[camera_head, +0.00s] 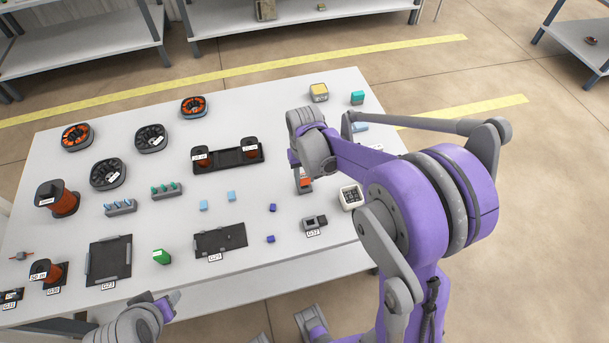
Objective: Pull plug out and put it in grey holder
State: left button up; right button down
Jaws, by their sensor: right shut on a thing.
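My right gripper (297,160) is over the right part of the white table, pointing down, and is shut on what looks like the plug; its own arm hides most of the grip. A small orange and grey piece (306,183), seemingly the plug with its socket, shows just below the fingers. I cannot tell whether the plug is still seated. A small grey holder (310,223) with an opening and a label in front stands nearer the table's front edge. My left gripper (160,303) is low at the front edge, apart from the objects; its jaw gap is unclear.
A white box with a dark grid (350,197) stands right of the grey holder, near my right arm. Small purple cubes (272,208) and a black tray (220,241) lie to the left. Copper spools (62,203) and reels fill the left side of the table (200,275).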

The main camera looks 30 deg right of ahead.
jog(key=shift+f+b, duration=0.8)
jog(key=shift+f, duration=0.2)
jog(key=shift+c, duration=2.3)
grip_release()
jog(key=shift+r, duration=0.1)
jog(key=shift+r+p, duration=1.6)
jog(key=shift+r, duration=0.85)
notch_tip(320, 180, up, 11)
jog(key=shift+p, duration=0.4)
jog(key=shift+f, duration=0.1)
